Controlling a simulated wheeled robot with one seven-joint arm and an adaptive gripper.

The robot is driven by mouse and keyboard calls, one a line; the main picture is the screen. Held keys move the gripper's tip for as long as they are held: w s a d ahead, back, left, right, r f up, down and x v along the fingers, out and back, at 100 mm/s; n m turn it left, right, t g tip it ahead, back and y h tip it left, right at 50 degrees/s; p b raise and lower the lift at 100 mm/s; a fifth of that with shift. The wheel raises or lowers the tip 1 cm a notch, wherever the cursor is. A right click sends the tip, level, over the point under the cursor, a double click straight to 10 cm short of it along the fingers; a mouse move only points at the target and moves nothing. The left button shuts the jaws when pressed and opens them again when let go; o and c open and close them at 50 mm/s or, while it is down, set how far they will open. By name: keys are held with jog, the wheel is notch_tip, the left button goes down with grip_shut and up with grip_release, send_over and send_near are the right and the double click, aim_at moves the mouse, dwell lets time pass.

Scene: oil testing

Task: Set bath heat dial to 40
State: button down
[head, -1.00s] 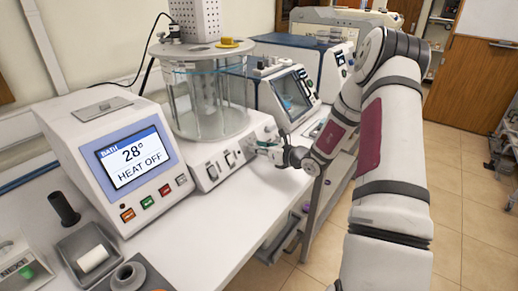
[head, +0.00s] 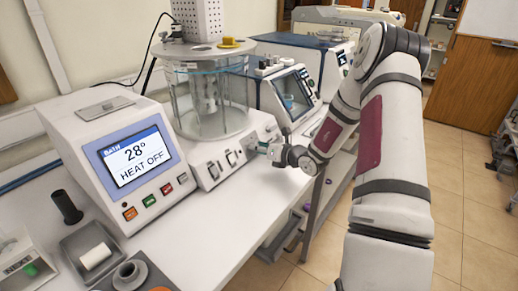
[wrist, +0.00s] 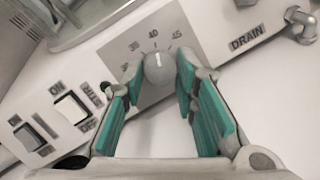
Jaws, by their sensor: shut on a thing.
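The bath heat dial (wrist: 159,70) is a round grey knob on a grey scale plate (wrist: 124,62) in the wrist view. Its white mark points up, at or very close to the 40 on the scale. My gripper (wrist: 158,76) has its green-padded fingers on both sides of the dial and is shut on it. In the head view my gripper (head: 264,149) is at the front panel of the glass bath (head: 207,95), and the dial is hidden there. The bath display (head: 137,158) reads 28° and HEAT OFF.
Two rocker switches (wrist: 73,109) sit left of the dial, one marked ON. A DRAIN label and a metal tap (wrist: 301,22) are to the right. Coloured buttons (head: 149,200) line the display box.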

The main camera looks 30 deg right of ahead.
jog(key=c, duration=1.3)
grip_release()
jog(key=v, duration=1.2)
